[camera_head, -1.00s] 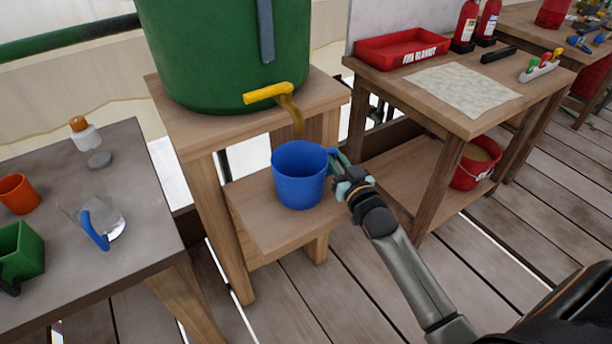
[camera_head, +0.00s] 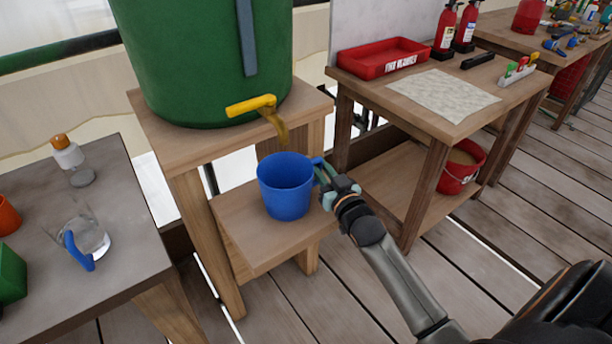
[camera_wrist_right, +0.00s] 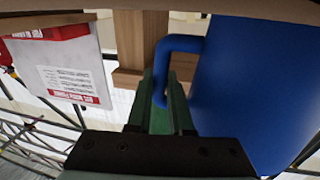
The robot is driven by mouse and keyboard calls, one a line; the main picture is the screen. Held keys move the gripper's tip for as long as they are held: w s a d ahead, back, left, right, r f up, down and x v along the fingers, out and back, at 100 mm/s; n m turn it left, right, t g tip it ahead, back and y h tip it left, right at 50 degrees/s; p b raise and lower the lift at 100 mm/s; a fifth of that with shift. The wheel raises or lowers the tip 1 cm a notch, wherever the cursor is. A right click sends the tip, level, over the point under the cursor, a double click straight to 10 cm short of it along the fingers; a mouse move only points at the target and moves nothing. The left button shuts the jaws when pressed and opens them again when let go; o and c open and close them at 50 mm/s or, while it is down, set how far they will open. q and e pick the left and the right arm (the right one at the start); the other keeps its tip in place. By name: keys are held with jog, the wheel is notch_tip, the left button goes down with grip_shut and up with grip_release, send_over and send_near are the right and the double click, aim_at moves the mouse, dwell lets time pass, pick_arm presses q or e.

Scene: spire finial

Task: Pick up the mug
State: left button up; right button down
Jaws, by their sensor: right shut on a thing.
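The blue mug (camera_head: 286,188) is upright at the lower shelf of the wooden stand, below the yellow tap (camera_head: 251,106) of the green barrel. I cannot tell whether its base touches the shelf. My right gripper (camera_head: 322,175) reaches in from the lower right and is shut on the mug's handle. In the right wrist view the fingers (camera_wrist_right: 162,105) close around the blue handle (camera_wrist_right: 180,44), with the mug body (camera_wrist_right: 255,90) to the right. My left gripper is not in view.
The green barrel (camera_head: 200,55) stands on the stand above the mug. A table (camera_head: 75,290) at the left holds a glass jug (camera_head: 90,236) and a bottle (camera_head: 67,152). A wooden table (camera_head: 440,95) at the right holds a red tray (camera_head: 382,58); a red bucket (camera_head: 458,175) stands on its lower shelf.

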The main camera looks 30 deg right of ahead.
jog(key=shift+r, duration=0.2)
jog(key=shift+r+p, duration=0.65)
jog(key=shift+r, duration=0.95)
jog(key=s+a+p, duration=0.2)
jog(key=s, duration=1.5)
jog(key=shift+s, duration=0.4)
jog(key=shift+a, duration=0.2)
